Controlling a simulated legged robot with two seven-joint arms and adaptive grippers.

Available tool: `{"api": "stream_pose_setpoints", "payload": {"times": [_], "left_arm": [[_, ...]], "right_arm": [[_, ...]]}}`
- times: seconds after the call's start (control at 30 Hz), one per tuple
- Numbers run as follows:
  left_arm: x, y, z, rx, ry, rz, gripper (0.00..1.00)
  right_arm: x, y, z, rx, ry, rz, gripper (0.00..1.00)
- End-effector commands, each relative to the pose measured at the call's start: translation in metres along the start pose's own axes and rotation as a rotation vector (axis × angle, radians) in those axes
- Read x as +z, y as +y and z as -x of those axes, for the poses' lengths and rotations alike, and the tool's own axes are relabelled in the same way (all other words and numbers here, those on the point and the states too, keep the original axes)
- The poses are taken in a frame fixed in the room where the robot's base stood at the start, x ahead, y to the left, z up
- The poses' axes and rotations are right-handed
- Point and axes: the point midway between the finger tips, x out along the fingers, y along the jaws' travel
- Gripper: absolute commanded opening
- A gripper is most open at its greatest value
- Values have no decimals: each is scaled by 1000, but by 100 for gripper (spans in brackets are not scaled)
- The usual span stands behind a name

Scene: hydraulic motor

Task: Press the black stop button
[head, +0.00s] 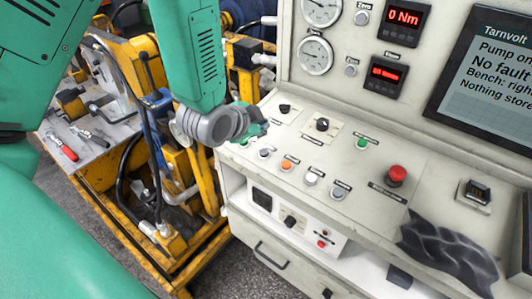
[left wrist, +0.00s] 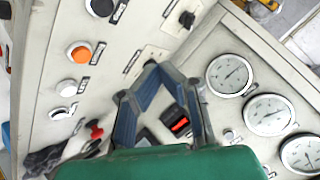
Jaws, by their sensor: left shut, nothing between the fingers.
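The black button (left wrist: 100,5) shows at the top edge of the left wrist view, partly cut off, in line with an orange button (left wrist: 78,53) and two white ones. In the head view the row runs along the sloping panel (head: 395,215); the button left of the orange one (head: 286,164) looks small and its colour is unclear. My left gripper (head: 262,122) is over the left part of the panel, above and behind the row. In the left wrist view its blue-padded fingers (left wrist: 158,68) converge, shut and empty. Contact with the panel cannot be told. My right gripper is not in view.
A red mushroom button (head: 396,175), a green button (head: 362,144) and a black knob (head: 322,124) stand on the panel. A dark crumpled cloth (head: 445,255) lies at the front right. Gauges (head: 315,55) and a screen (head: 490,85) rise behind. Yellow machinery (head: 185,190) stands left.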

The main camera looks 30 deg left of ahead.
Motion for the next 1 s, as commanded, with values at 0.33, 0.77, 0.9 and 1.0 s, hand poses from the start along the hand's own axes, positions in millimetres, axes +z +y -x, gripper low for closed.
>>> {"api": "stream_pose_setpoints", "payload": {"times": [0.33, 0.77, 0.9, 1.0], "left_arm": [[32, 22, -35, 3, 1, 7, 0], [41, 41, -56, -1, 0, 1, 0], [42, 40, -55, -1, 0, 2, 0], [44, 38, -56, 0, 0, 4, 0]], "right_arm": [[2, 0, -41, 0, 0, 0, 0], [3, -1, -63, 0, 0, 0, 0], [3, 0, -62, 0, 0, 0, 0], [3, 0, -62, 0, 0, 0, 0]]}}
